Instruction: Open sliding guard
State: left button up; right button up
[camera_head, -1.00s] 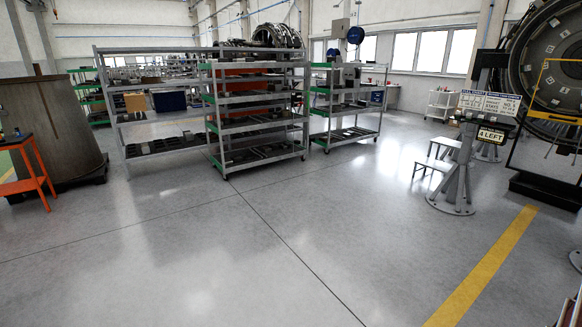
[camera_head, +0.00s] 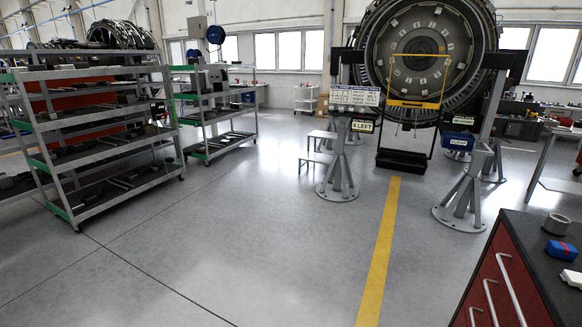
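I cannot make out a sliding guard in this view. A large round turbofan engine (camera_head: 422,55) stands at the back, right of centre, held between grey stands. A yellow frame (camera_head: 416,103) hangs across its front face; I cannot tell whether it belongs to a guard. Neither of my grippers is in view.
Grey wheeled shelf racks (camera_head: 95,130) stand at the left, with another rack (camera_head: 218,125) behind. Grey stand legs (camera_head: 340,180) flank a black step (camera_head: 402,160). A red drawer cabinet (camera_head: 505,270) with small items fills the lower right. The middle floor with a yellow line (camera_head: 380,250) is clear.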

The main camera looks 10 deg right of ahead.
aim_at(428, 105)
jog(key=i+l+z, duration=0.25)
jog(key=i+z, duration=0.2)
jog(key=i+l+z, duration=0.1)
jog(key=i+z, duration=0.3)
jog(key=i, duration=0.2)
jog(key=i+j+z, duration=0.1)
jog(key=i+z, duration=0.35)
jog(key=i, duration=0.8)
jog(key=i+l+u, duration=0.1)
jog(key=i, duration=0.7)
jog(key=i+l, duration=0.1)
jog(key=i, duration=0.7)
jog(key=i+l, duration=0.1)
jog(key=i, duration=0.7)
jog(key=j+u, duration=0.05)
